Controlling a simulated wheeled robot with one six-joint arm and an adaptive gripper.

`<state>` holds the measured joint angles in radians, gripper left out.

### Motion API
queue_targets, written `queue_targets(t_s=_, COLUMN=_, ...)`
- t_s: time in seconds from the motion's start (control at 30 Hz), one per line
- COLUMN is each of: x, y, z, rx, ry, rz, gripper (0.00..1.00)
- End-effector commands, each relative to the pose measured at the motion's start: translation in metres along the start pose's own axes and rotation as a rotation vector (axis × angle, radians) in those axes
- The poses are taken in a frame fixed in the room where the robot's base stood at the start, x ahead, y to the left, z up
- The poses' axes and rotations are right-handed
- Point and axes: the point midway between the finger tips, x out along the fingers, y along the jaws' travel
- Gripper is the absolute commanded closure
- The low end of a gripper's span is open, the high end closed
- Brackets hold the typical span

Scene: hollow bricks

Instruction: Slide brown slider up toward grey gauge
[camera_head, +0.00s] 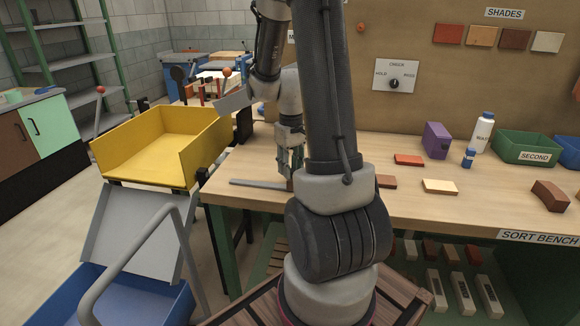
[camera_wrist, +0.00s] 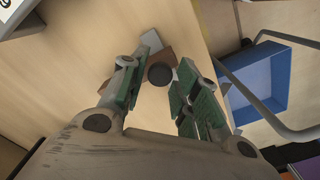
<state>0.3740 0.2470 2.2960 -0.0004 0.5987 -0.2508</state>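The brown slider (camera_wrist: 166,55) shows in the wrist view between and just beyond my fingertips, with a round black knob (camera_wrist: 160,73) in front of it. A grey piece (camera_wrist: 151,40), which looks like the grey gauge, lies against its far side. In the head view a flat grey strip (camera_head: 256,184) lies on the bench left of my gripper (camera_head: 290,170); the slider there is mostly hidden by my gripper and arm. In the wrist view my gripper (camera_wrist: 158,68) is open, its green-padded fingers apart on either side of the knob. I cannot tell whether either finger touches the slider.
The wooden bench (camera_head: 240,163) ends left of my gripper. A yellow tray (camera_head: 150,150), a grey chute (camera_head: 140,230) and a blue bin (camera_head: 140,300) stand beyond that edge. Right of my arm lie several bricks, a purple box (camera_head: 437,140), a white bottle (camera_head: 482,133) and a green bin (camera_head: 525,146).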

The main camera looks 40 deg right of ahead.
Motion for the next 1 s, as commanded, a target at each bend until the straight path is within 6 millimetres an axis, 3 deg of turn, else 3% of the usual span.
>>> queue_targets(t_s=0.33, x=-0.001, y=0.000, z=0.000, rx=0.000, ry=0.001, rz=0.000, gripper=0.54)
queue_targets(t_s=0.47, x=-0.011, y=0.000, z=-0.001, rx=0.000, ry=0.004, rz=0.001, gripper=0.54)
queue_targets(t_s=0.8, x=-0.083, y=0.000, z=-0.001, rx=0.000, ry=0.006, rz=0.001, gripper=0.54)
queue_targets(t_s=1.0, x=-0.112, y=0.000, z=-0.001, rx=0.000, ry=0.002, rz=0.000, gripper=0.54)
